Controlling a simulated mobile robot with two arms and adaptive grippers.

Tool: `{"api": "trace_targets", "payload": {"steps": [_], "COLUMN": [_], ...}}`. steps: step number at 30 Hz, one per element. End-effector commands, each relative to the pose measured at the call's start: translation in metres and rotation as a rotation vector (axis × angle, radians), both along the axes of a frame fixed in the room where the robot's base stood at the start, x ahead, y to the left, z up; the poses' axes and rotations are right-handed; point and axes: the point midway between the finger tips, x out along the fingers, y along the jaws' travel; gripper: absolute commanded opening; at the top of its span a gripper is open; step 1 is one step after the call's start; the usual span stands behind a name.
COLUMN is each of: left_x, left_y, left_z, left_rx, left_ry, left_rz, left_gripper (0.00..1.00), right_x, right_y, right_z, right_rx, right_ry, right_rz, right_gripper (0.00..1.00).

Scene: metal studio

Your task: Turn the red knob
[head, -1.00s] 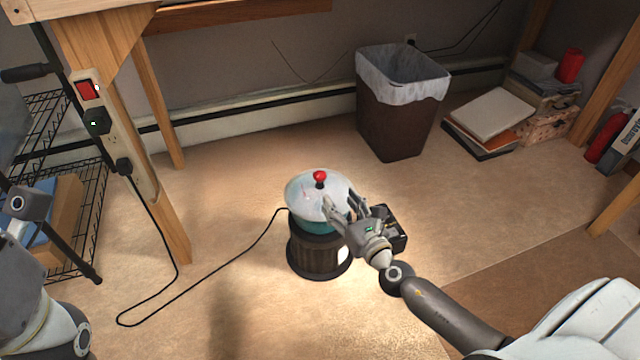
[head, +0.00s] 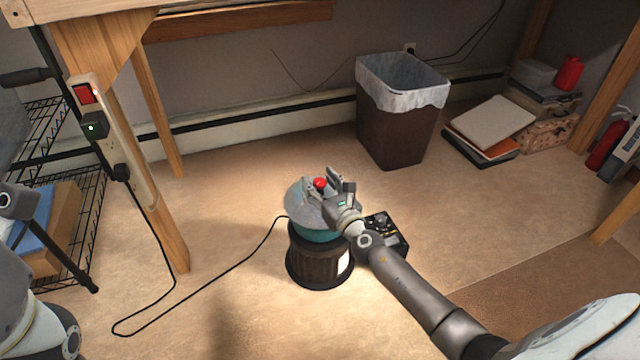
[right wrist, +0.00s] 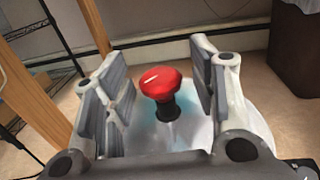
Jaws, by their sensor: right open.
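The red knob (head: 320,183) sits on top of a pale round lid (head: 294,208) over a teal body on a dark barrel-like stand (head: 308,262). My right gripper (head: 322,184) is open above the lid, with its fingers on either side of the knob. In the right wrist view, the red knob (right wrist: 160,84) on its black stem stands between the two open fingers, with a gap on each side. A white line marks the knob's top. Part of my left arm shows at the left edge of the head view, but I cannot make out its fingertips.
A small black box with controls (head: 388,236) lies right of the stand. A black cord (head: 215,277) runs from the device to a power strip (head: 108,125) on the table leg. A lined trash bin (head: 400,125) stands behind. The floor between is clear.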

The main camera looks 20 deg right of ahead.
Motion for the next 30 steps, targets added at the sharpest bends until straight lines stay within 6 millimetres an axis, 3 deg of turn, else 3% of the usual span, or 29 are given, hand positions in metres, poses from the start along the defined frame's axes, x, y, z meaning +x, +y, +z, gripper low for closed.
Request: {"api": "trace_targets", "payload": {"steps": [10,21,30], "left_x": [-0.0006,-0.0008,-0.0016], "left_y": [0.0,0.0,0.0006], "left_z": [0.0007,0.0008,0.0056], "left_rx": [0.0,-0.001,-0.003], "left_ry": [-0.002,-0.002,-0.005], "left_rz": [0.0,0.0,-0.001], "left_gripper": [0.4,0.4,0.4], "right_x": [0.0031,0.0029,0.0029], "right_y": [0.0,-0.0001,0.0009], "right_z": [-0.0001,-0.0001,0.0015], "right_rx": [0.0,0.0,0.003], "right_ry": [0.001,0.001,0.001], "right_rz": [0.0,0.0,-0.035], "right_gripper": [0.53,0.06,0.06]}}
